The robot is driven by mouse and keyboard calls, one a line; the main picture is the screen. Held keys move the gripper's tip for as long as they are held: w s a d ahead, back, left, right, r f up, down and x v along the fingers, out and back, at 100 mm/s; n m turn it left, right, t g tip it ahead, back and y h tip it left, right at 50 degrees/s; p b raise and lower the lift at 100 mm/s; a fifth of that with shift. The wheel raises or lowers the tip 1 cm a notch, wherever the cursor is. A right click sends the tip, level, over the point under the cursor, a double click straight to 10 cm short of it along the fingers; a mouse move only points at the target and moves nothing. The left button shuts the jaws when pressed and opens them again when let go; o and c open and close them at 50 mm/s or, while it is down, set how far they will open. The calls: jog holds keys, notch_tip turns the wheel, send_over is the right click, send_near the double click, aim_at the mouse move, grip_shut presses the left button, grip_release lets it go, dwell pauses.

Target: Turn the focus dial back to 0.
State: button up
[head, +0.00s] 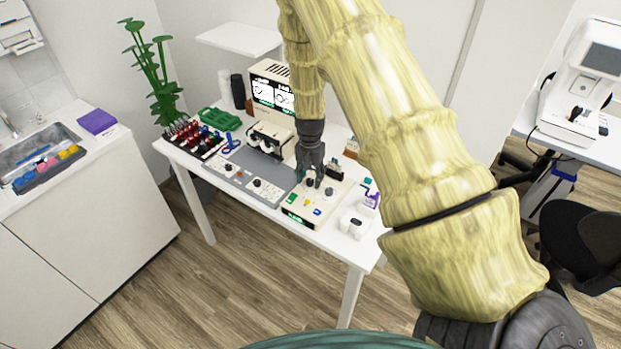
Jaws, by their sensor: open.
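My gripper (310,176) is dark and points down over the back of a cream control box (326,203) on the white table. It is open, with its fingers around or just above a dark knob whose outline I cannot separate from them. Another dark dial (329,191) stands on the box just right of the fingers. The box also has green, yellow and blue buttons and a lit green display (295,217) on its front edge. The dial labels and readings are too small to read, so I cannot tell which dial is the focus dial.
A grey panel (240,179) with small dials lies left of the box. A white device (353,224) and a purple-labelled bottle (371,199) are to the right. A rack of red-and-dark items (190,138) is at left.

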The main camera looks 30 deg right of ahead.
aim_at(310, 180)
notch_tip(310, 180, up, 11)
dwell(0.4)
jog(key=shift+s+d, duration=0.1)
dwell(0.4)
